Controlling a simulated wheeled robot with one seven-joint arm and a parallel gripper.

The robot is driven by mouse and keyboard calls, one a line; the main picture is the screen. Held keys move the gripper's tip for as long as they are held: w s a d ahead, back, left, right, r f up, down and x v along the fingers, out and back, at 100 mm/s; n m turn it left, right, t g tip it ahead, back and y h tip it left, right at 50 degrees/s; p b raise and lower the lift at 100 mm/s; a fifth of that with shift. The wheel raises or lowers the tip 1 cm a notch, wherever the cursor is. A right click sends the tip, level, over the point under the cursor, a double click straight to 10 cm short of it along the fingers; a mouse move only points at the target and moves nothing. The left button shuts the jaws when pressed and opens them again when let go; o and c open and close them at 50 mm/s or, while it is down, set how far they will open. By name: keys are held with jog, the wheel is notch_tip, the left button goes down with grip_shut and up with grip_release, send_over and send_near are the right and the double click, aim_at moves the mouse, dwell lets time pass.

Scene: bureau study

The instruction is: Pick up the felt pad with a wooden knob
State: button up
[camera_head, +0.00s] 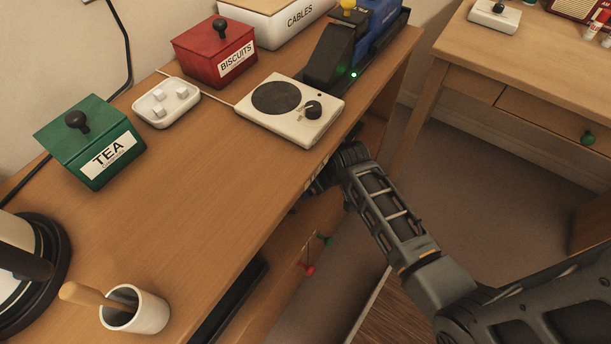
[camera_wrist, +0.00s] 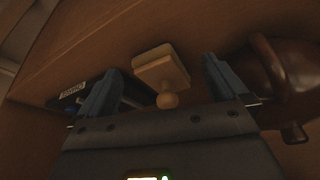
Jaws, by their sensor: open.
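The felt pad (camera_wrist: 158,70), a pale block with a round wooden knob (camera_wrist: 167,100), shows in the wrist view on a brown wooden surface. Its knob points towards my gripper. My gripper (camera_wrist: 162,66) is open, with one blue-grey finger on each side of the pad in the picture. There is a visible gap on both sides, and nothing is held. I cannot tell how far the pad is beyond the fingertips. In the head view my arm reaches to the front of the desk, and the gripper's end is mostly hidden by the desk edge; the pad does not show there.
In the wrist view a glossy brown rounded object (camera_wrist: 285,70) is close beside the right finger, and a dark labelled object (camera_wrist: 72,90) is behind the left one. The desk top (camera_head: 200,190) holds a hotplate (camera_head: 318,126), a green tea box (camera_head: 90,145) and a white cup (camera_head: 150,312).

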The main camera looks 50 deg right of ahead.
jog(key=shift+w+d, duration=0.25)
jog(key=shift+w, duration=0.7)
jog(key=w, duration=0.2)
jog(key=w+d, duration=0.1)
jog(key=w, duration=0.1)
jog(key=shift+w+d+b, duration=0.15)
jog(key=shift+w+b, duration=0.15)
jog(key=shift+f, duration=0.55)
jog(key=c, duration=1.1)
jog(key=shift+o, duration=0.2)
